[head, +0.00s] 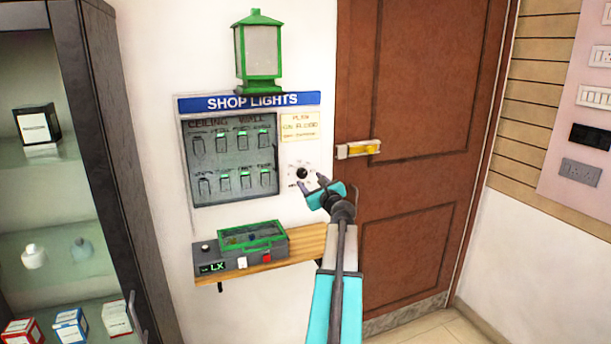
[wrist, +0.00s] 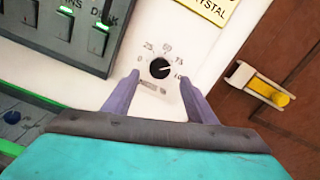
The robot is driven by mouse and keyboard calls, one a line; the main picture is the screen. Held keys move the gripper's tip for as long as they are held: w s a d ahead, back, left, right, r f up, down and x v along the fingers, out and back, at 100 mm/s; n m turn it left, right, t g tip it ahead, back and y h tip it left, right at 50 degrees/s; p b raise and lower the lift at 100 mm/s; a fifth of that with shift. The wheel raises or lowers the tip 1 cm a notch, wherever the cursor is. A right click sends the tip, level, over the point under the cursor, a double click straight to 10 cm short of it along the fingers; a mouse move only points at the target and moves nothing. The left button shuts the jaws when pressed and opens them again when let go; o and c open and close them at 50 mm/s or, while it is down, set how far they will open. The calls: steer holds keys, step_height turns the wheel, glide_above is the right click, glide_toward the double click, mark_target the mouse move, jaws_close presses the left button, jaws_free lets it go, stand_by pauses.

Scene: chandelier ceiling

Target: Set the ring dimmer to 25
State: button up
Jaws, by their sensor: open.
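The ring dimmer is a black round knob (wrist: 160,68) on a white plate, with marks 0, 25, 50, 75 and 100 around it. A small pale mark shows on the knob's right side, but its exact setting is too small to read. In the head view the knob (head: 302,173) sits right of the switch panel. My gripper (wrist: 158,79) is open and empty, its purple fingers to the left and right below the knob. In the head view my gripper (head: 312,183) is just below and right of the knob. The fingers appear apart from it.
A grey switch panel (head: 214,165) is left of the dimmer, under a blue SHOP LIGHTS sign (head: 250,102). A wooden shelf (head: 305,243) with a grey-green box (head: 250,238) juts out below. A brown door (head: 420,100) with a yellow-handled latch (head: 362,149) is at right.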

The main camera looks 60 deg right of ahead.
mark_target(303, 174)
steer(key=shift+p+x, duration=0.75)
steer(key=shift+x, duration=2.45)
steer(key=c, duration=1.1)
steer(key=shift+o, duration=0.2)
